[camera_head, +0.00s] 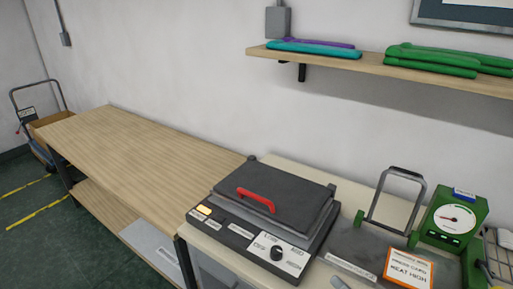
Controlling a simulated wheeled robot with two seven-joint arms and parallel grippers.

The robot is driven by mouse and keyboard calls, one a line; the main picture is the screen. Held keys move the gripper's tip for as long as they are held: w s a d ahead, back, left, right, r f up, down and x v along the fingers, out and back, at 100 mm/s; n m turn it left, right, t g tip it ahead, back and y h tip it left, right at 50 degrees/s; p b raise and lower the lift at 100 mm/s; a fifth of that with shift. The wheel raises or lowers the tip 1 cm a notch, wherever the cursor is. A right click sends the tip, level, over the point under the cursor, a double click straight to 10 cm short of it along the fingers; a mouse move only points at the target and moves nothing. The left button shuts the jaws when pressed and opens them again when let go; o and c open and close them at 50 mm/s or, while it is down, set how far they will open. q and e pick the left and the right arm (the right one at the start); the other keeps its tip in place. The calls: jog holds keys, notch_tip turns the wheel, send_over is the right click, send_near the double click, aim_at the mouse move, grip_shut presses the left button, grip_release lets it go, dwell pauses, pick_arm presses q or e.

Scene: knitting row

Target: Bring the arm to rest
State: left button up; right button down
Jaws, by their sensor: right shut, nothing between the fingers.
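What looks like part of my right gripper (487,270) shows at the lower right edge, dark and mostly cut off by the frame. It is shut and holds nothing that I can see. It is close beside the green dial gauge unit (455,217), and I cannot tell whether they touch. My left gripper and its arm are not in view.
A dark press (270,205) with a red handle (256,200) sits on the cream bench. A grey metal frame (397,200) and an orange-edged card (408,268) are right of it. A wooden table (140,160) at left is clear. A shelf (400,68) holds folded fabrics.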

jog(key=s+a+f+n+g+h, duration=0.2)
jog(key=f+h, duration=0.2)
jog(key=f, duration=0.1)
jog(key=s+a+f+n+g+h, duration=0.1)
jog(key=s+a+f+g+h, duration=0.15)
jog(key=f, duration=0.25)
jog(key=s+d+f+g+h, duration=0.5)
jog(key=s+d+g+h, duration=0.25)
jog(key=s, duration=0.35)
notch_tip(320, 180, down, 31)
jog(key=s+g, duration=0.1)
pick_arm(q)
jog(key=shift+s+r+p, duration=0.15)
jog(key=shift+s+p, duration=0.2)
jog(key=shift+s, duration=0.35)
pick_arm(e)
jog(key=s+d+f, duration=0.2)
jog(key=s+f, duration=0.7)
jog(key=s+d+f+g, duration=0.1)
jog(key=s+d+f, duration=0.1)
jog(key=s+f, duration=0.8)
jog(key=shift+s+d+f, duration=0.2)
jog(key=shift+f, duration=0.05)
